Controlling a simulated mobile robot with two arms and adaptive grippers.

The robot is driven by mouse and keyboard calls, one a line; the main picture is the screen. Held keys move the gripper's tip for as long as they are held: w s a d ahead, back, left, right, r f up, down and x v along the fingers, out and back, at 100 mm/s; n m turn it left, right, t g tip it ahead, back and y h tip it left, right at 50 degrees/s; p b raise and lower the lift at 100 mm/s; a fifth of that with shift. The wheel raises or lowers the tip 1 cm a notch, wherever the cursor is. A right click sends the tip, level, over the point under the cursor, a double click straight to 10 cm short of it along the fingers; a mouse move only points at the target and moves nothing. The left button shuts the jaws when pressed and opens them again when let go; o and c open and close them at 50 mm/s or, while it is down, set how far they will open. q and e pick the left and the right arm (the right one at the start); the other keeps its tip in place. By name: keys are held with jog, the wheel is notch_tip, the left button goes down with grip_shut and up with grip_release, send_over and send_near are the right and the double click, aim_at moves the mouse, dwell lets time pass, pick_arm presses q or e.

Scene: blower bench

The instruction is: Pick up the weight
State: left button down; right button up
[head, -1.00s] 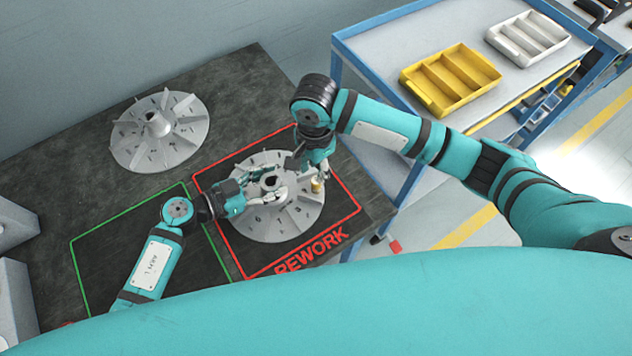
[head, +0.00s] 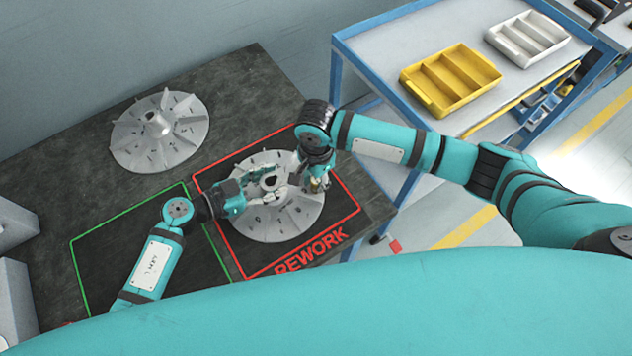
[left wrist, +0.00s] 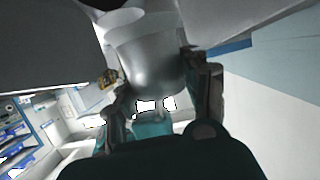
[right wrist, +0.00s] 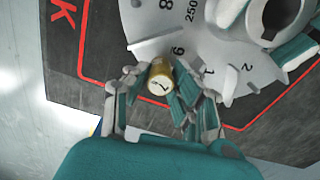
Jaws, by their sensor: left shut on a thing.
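The weight (right wrist: 159,79) is a small brass cylinder with a pale marked top. It stands near the rim of the grey bladed impeller (head: 268,222), and in the head view the weight (head: 316,186) is partly covered by my right gripper (head: 317,178). In the right wrist view my right gripper (right wrist: 157,88) has one finger on each side of the weight, very close to it. Whether both fingers touch it is unclear. My left gripper (head: 270,186) is shut on the impeller's central hub (left wrist: 143,55), which shows between its fingers in the left wrist view.
The impeller lies within the red REWORK outline (head: 310,252). A green outlined area (head: 130,255) to its left is empty. A second impeller (head: 160,135) sits at the back left. A blue-framed cart with yellow (head: 450,78) and white (head: 528,38) trays stands at right.

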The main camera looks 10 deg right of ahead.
pick_arm(q)
jog(key=shift+s+f, duration=0.35)
jog(key=shift+f, duration=0.05)
pick_arm(e)
notch_tip(320, 180, up, 10)
dwell(0.4)
jog(key=shift+r, duration=2.25)
pick_arm(q)
jog(key=c, duration=1)
grip_release()
jog(key=o, duration=0.4)
jog(key=shift+w+r, duration=0.1)
jog(key=shift+r, duration=0.05)
jog(key=shift+o, duration=0.2)
jog(key=shift+r, duration=0.1)
jog(key=shift+w, duration=0.1)
